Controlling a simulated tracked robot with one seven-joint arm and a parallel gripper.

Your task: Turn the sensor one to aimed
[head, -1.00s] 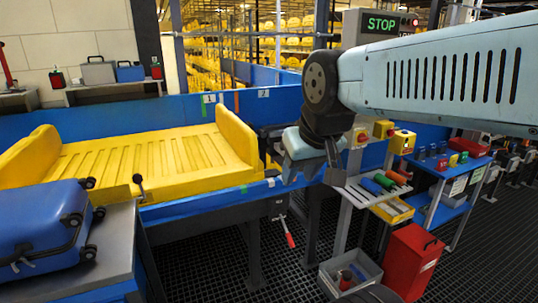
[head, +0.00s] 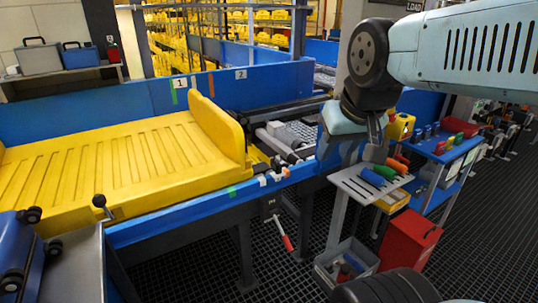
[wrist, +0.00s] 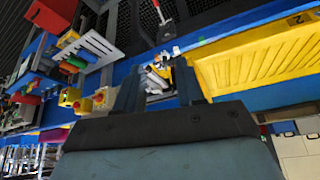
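I cannot single out sensor one with certainty. A plate marked 1 (head: 180,83) and a plate marked 2 (head: 241,74) sit on the far blue rail. Small white pieces (head: 274,177) show on the near rail, right of the yellow tray (head: 125,160). A black-knobbed stick (head: 99,201) stands at the near left rail. My gripper (head: 352,160) hangs above the near rail's right end, apart from these. In the wrist view my gripper (wrist: 158,85) is open and empty, with small white and metal parts visible beyond its fingers.
A red-handled lever (head: 286,243) hangs below the near rail. A shelf with coloured cylinders (head: 373,177), a grey bin (head: 346,262) and a red box (head: 408,245) stand right. A blue suitcase (head: 22,255) lies at left. Some grated floor is free in front of the conveyor.

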